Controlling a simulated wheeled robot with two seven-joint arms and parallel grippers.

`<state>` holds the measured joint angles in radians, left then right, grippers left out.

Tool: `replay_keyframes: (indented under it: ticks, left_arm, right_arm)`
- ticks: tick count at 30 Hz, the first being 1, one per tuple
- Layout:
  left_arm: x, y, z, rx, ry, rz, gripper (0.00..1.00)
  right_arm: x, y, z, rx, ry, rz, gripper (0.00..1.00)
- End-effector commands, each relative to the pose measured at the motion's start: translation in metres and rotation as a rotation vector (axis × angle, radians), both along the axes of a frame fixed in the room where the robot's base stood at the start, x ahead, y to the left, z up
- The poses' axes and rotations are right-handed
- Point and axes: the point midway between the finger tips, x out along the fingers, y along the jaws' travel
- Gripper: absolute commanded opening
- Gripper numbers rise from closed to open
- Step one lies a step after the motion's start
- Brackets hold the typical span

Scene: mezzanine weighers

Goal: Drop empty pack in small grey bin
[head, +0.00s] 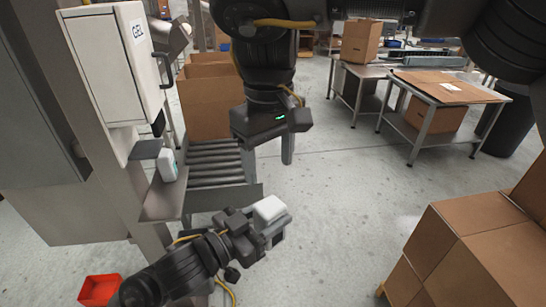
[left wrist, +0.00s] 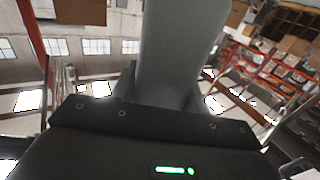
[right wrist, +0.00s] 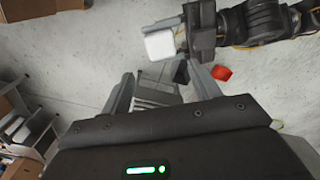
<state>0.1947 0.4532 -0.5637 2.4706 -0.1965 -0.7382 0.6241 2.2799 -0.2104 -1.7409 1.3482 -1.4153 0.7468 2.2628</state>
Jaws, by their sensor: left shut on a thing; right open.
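My left gripper (head: 273,224) is low in the middle of the head view, shut on a white pack (head: 268,208). The pack fills the upper middle of the left wrist view as a tall pale grey shape (left wrist: 180,50), and it also shows in the right wrist view (right wrist: 160,44). I cannot tell whether it is empty. My right gripper (head: 268,155) hangs above and behind it, pointing down. Its two fingers stand apart with nothing between them in the right wrist view (right wrist: 163,84). I cannot make out a small grey bin in any view.
A red bin (head: 100,289) sits on the floor at lower left. A roller conveyor (head: 215,165) and a white cabinet (head: 115,65) stand left. A white and teal bottle (head: 168,165) is beside the post. Stacked cartons (head: 480,250) stand lower right. The middle floor is clear.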

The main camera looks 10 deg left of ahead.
Motion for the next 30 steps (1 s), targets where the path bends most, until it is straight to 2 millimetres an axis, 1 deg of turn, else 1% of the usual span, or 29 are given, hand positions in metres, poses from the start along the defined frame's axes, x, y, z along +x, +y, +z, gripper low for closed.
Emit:
replay_keyframes:
  ticks: [5, 12, 18, 21, 24, 30]
  left_arm:
    - [0.0, 0.0, 0.0, 0.0, 0.0, -0.001, 0.22]
    - [0.0, 0.0, 0.0, 0.0, 0.0, -0.001, 0.22]
    - [0.0, 0.0, 0.0, 0.0, 0.0, -0.001, 0.22]
    - [0.0, 0.0, 0.0, 0.0, 0.0, -0.001, 0.22]
    - [0.0, 0.0, 0.0, 0.0, 0.0, -0.001, 0.22]
    - [0.0, 0.0, 0.0, 0.0, 0.0, -0.001, 0.22]
  right_arm:
    - [0.0, -0.001, -0.019, -0.002, 0.002, 0.002, 0.62]
    - [0.0, -0.001, -0.065, -0.001, 0.003, 0.003, 0.62]
    - [0.0, -0.001, -0.097, -0.001, 0.002, 0.003, 0.62]
    - [0.0, 0.0, -0.108, 0.001, 0.001, 0.004, 0.62]
    - [0.0, 0.0, -0.114, 0.001, 0.001, 0.004, 0.62]
    - [0.0, 0.0, -0.118, 0.002, -0.001, 0.004, 0.62]
